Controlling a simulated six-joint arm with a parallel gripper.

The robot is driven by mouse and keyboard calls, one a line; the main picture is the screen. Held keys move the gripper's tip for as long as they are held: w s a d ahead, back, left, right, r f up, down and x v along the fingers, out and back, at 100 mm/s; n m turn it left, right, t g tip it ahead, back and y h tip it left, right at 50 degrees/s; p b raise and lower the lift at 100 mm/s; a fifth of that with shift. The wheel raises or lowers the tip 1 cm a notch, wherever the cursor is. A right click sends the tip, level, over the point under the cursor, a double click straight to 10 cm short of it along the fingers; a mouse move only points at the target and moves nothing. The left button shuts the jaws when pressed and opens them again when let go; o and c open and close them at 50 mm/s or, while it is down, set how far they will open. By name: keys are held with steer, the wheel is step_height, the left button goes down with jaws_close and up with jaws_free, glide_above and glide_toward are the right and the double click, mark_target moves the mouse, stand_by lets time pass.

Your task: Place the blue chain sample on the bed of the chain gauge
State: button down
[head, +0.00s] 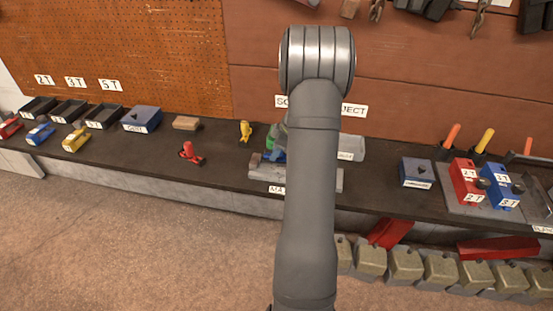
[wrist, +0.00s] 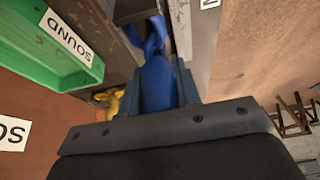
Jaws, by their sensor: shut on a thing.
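The blue chain sample (wrist: 158,82) is between the jaws of my gripper (wrist: 160,108) in the wrist view. My gripper is shut on it, and blue links extend past the fingertips. The chain gauge (head: 262,174) is a long grey block on the bench in the head view, partly hidden by my arm. Its grey side also shows in the wrist view (wrist: 203,45), close beside the sample. A bit of blue shows above the gauge's left end in the head view. My gripper is hidden there behind my arm. I cannot tell whether the sample touches the bed.
A green SOUND tray (wrist: 40,45) lies to the left in the wrist view. A pale tray (head: 352,147) stands behind the gauge. A yellow shackle (head: 245,131) and a red one (head: 191,153) are to its left. A blue box (head: 417,172) stands right, with free bench between.

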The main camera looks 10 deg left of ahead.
steer(key=shift+f, duration=1.9)
steer(key=c, duration=1.1)
jaws_free()
steer(key=shift+f, duration=0.15)
steer(key=shift+o, duration=0.2)
steer(key=v, duration=1.2)
